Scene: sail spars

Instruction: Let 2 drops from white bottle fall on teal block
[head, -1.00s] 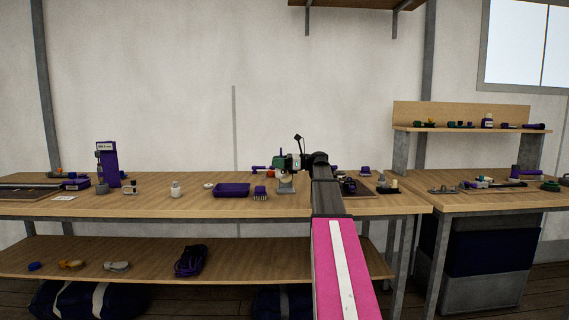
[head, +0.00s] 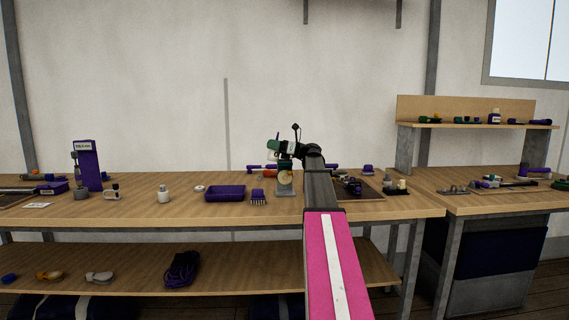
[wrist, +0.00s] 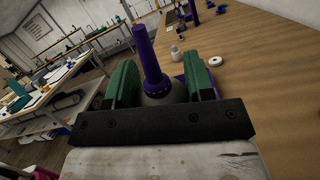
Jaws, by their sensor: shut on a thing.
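My gripper (head: 274,147) is above the middle of the long bench. In the wrist view its two green fingers (wrist: 163,83) are shut on a bottle (wrist: 157,96) with a greyish body and a long purple nozzle (wrist: 149,55). In the head view a white patch shows at the fingers, but the bottle's shape and tilt are unclear. I cannot make out the teal block for certain.
A purple tray (head: 225,194) and a purple brush (head: 258,196) lie left of my arm. A grey stand with a round pale disc (head: 285,178) is below my gripper. A tall purple dispenser (head: 88,165) stands at the left. Bare bench lies around the small white bottle.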

